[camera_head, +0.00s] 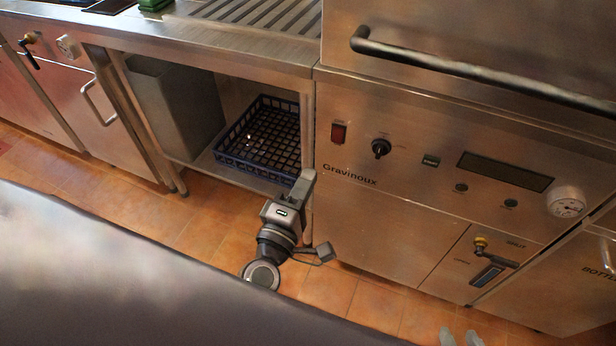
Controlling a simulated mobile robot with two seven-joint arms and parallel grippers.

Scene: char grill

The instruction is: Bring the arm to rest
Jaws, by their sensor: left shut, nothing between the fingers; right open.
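My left gripper (304,182) is shut and empty. It is in the middle of the head view, in front of the right post of the open shelf bay, with its wrist below it over the tiled floor. My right gripper (460,338) shows only as two pale grey fingertips at the bottom edge, right of centre. They are apart with nothing seen between them, and the rest of it is out of the picture.
A blue crate (222,160) sits on the low shelf behind the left gripper. The steel dishwasher-like unit (380,225) with knobs and a long bar handle (470,75) fills the right. Cabinets (105,130) stand left. Orange floor tiles (200,225) are clear in front.

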